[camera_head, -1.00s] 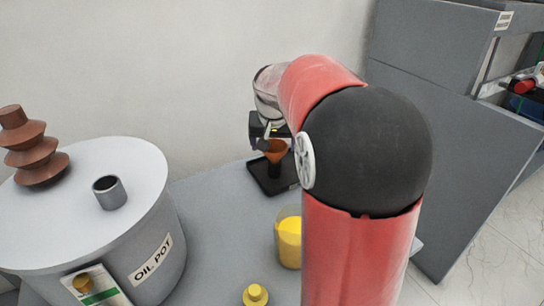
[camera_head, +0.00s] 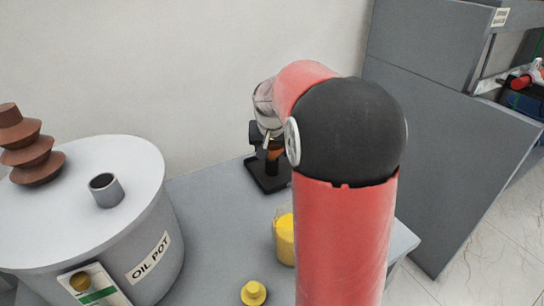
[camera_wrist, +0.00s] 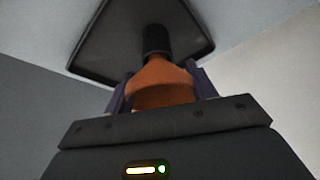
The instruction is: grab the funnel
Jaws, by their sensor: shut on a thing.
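The orange-brown funnel (camera_head: 276,152) is at the back of the grey table, mostly hidden by my gripper and arm in the head view. In the wrist view, the funnel (camera_wrist: 162,84) sits between the two fingers of my gripper (camera_wrist: 161,88), which is shut on it. A black post of the stand shows beyond the funnel in the wrist view. I cannot tell whether the funnel still touches the post.
The black stand base (camera_head: 268,183) rests on the table (camera_head: 205,225). A container of yellow liquid (camera_head: 285,240) and a yellow cap (camera_head: 253,293) are nearer. The oil pot (camera_head: 150,220) stands left, with a short open pipe (camera_head: 106,190) on top. Grey cabinets (camera_head: 440,140) are right.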

